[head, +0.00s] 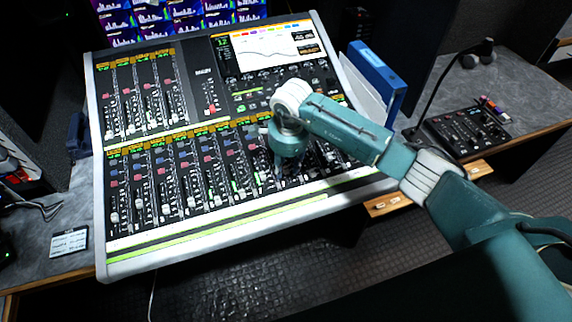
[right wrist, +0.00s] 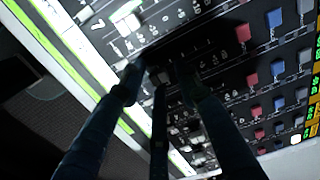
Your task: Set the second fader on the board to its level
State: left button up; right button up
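The board is a wide mixing console (head: 200,243) with a white frame, sloping on the desk. Its lower bank has a row of faders with pale caps; the second cap from the left (head: 139,206) sits low in its slot. My right gripper (head: 279,174) points down at the right part of this bank, well right of that cap. A white cap (right wrist: 131,20) shows beyond. My left gripper is out of view.
A blue binder (head: 376,75) stands right of the console. A small black control box (head: 463,132) with a gooseneck sits on the right desk. A small label card (head: 69,242) lies at left. Screens (head: 183,12) stand behind the console.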

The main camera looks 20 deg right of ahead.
aim_at(288, 178)
notch_tip(288, 178, up, 12)
jog(key=s, duration=0.1)
jog(key=shift+s, duration=0.35)
dwell(0.6)
